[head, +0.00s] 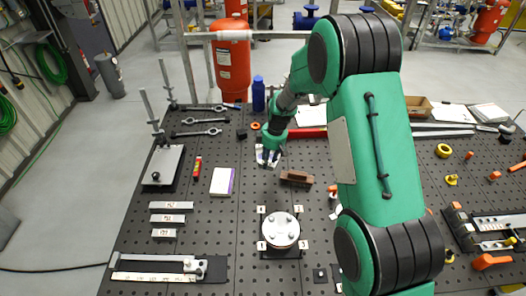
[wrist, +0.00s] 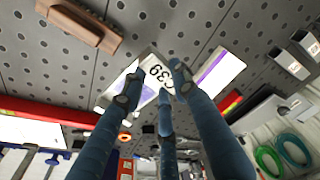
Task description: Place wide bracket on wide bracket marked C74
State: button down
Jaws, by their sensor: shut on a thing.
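My gripper (head: 268,152) is above the pegboard table, left of the middle. In the wrist view its dark blue fingers (wrist: 155,88) are shut on a pale wide bracket (wrist: 150,68), whose label seems to end in 39. In the head view the held bracket (head: 262,155) is small and partly hidden by the gripper. Three metal bars lie in a column at the left: an upper one (head: 171,205), a middle one (head: 167,218) and a lower one (head: 164,233). Their red labels are too small to read, so I cannot tell which is marked C74.
A white book (head: 222,181) lies between the held bracket and the bars. A brown block (head: 297,177) and a bolted round flange (head: 280,230) are to the right. A metal plate with a post (head: 163,166) stands at the left. The table between the book and flange is clear.

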jog(key=shift+w+d+f, duration=0.1)
jog(key=shift+d+f, duration=0.05)
jog(key=shift+f, duration=2.3)
jog(key=w+a+p, duration=0.1)
jog(key=w, duration=0.6)
jog(key=w+a+f+p, duration=0.1)
jog(key=w+a, duration=0.1)
jog(key=w, duration=0.6)
jog(key=shift+w+a+f+p, duration=0.25)
jog(key=shift+w+p, duration=0.05)
jog(key=shift+p, duration=0.05)
jog(key=shift+f+p, duration=0.55)
jog(key=shift+f, duration=1.15)
jog(key=shift+f+b, duration=0.7)
jog(key=shift+b, duration=0.05)
